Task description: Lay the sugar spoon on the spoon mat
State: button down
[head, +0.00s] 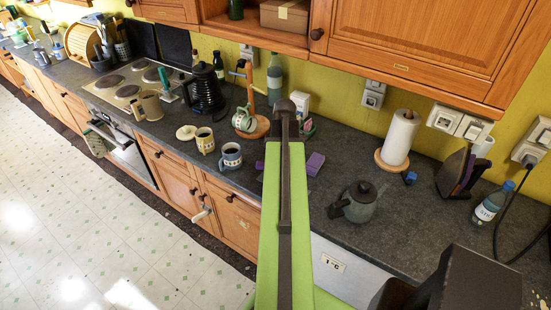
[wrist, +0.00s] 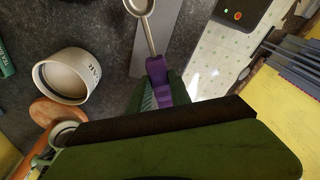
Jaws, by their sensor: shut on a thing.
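The sugar spoon (wrist: 157,78) shows in the wrist view, with a purple handle and a pale grey shaft and bowl. My gripper (wrist: 155,90) is shut on the purple handle. The bowl points away, to the top edge of the picture. A flat grey strip (wrist: 172,28), which looks like the spoon mat, lies beyond the gripper, behind the spoon's shaft. I cannot tell how high the spoon is above it. In the head view my green arm hides the gripper, and I cannot make out the spoon or the mat there.
A whitish round pot (wrist: 64,76) with lettering stands left of the spoon. In the head view, two mugs (head: 231,156) (head: 204,140) stand left of my arm. A purple block (head: 315,163), a grey teapot (head: 357,202) and a paper roll (head: 401,138) are on the right.

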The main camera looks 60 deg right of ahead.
jog(key=shift+s+d+g, duration=0.25)
jog(key=shift+s+g, duration=0.05)
jog(key=shift+s, duration=0.2)
notch_tip(320, 180, down, 8)
jog(key=b, duration=0.8)
jog(key=c, duration=1.1)
grip_release()
jog(key=shift+r, duration=0.1)
notch_tip(320, 180, up, 17)
jog(key=s+p, duration=0.1)
jog(key=p, duration=1.6)
jog(key=shift+s+d, duration=0.3)
jog(key=shift+d, duration=0.15)
